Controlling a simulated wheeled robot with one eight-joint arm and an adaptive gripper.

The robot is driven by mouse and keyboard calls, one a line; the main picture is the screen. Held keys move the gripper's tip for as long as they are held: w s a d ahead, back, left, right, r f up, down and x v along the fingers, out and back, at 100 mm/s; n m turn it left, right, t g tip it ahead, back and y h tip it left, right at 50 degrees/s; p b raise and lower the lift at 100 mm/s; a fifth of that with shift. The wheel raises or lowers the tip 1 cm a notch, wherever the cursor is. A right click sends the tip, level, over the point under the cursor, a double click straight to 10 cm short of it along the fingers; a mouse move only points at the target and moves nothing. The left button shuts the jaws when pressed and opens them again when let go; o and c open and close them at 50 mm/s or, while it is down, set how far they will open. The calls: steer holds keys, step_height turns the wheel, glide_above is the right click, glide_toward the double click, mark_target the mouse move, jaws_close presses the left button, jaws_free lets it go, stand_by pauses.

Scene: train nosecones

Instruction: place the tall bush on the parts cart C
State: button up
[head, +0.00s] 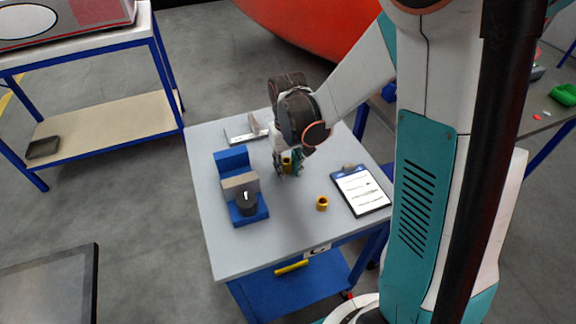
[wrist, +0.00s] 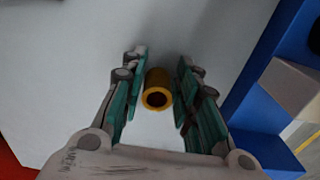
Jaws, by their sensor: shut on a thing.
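My gripper (head: 288,165) is shut on a brass-yellow bush, the tall bush (head: 287,158), above the grey top of a blue-framed cart. In the wrist view the tall bush (wrist: 157,90) stands between the two teal finger pads (wrist: 158,98), its open bore facing the camera. I cannot tell whether its lower end touches the top. The cart (head: 285,235) bears a small front label that seems to read C, so it looks like parts cart C. A second, shorter-looking brass bush (head: 322,203) stands on it, right of and nearer than my gripper.
A blue fixture (head: 232,160) with a grey block and a black cylinder (head: 247,203) stands left of my gripper; the wrist view shows its blue side (wrist: 262,95). A clipboard (head: 361,190) lies at right, a metal bracket (head: 245,132) behind. The front middle of the top is clear.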

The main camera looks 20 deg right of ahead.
mark_target(288, 164)
steer(key=o, duration=1.1)
step_height(288, 164, up, 12)
steer(key=p, duration=0.5)
steer(key=s+r+t, duration=0.7)
steer(key=s+r, duration=0.3)
steer(key=s, duration=0.4)
steer(key=shift+s+a+r, duration=0.3)
steer(key=shift+s+a, duration=0.1)
steer(key=shift+a, duration=0.05)
